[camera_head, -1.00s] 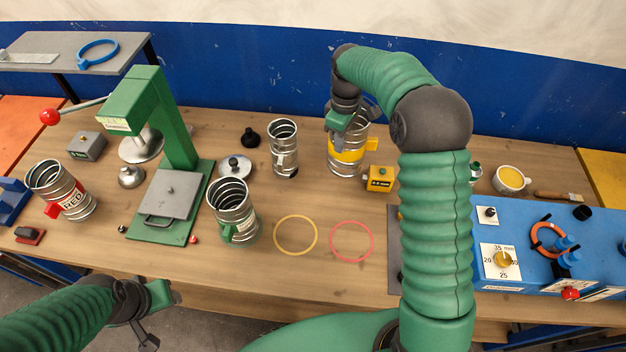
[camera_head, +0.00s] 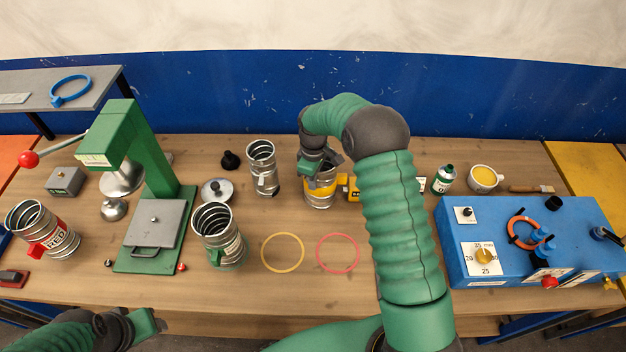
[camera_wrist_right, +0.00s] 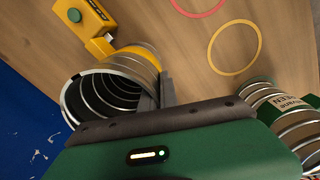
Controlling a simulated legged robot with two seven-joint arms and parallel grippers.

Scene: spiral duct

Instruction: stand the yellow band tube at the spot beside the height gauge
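The yellow band tube (camera_head: 320,194) is upright on or just above the bench, left of a small yellow box (camera_head: 353,190); I cannot tell whether its base touches. Its yellow tab points at the box. My right gripper (camera_head: 316,163) is at its top rim. In the right wrist view the fingers (camera_wrist_right: 158,92) are closed together at the wall of the yellow band tube (camera_wrist_right: 140,62), beside its open mouth. The yellow box (camera_wrist_right: 85,22) shows a green button there. I cannot tell for sure which thing is the height gauge. My left gripper (camera_head: 150,322) is low at the left, empty, its opening unclear.
A plain metal tube (camera_head: 263,170) stands left of the yellow band tube. A green press (camera_head: 150,150) is left, a blue control box (camera_head: 465,268) right.

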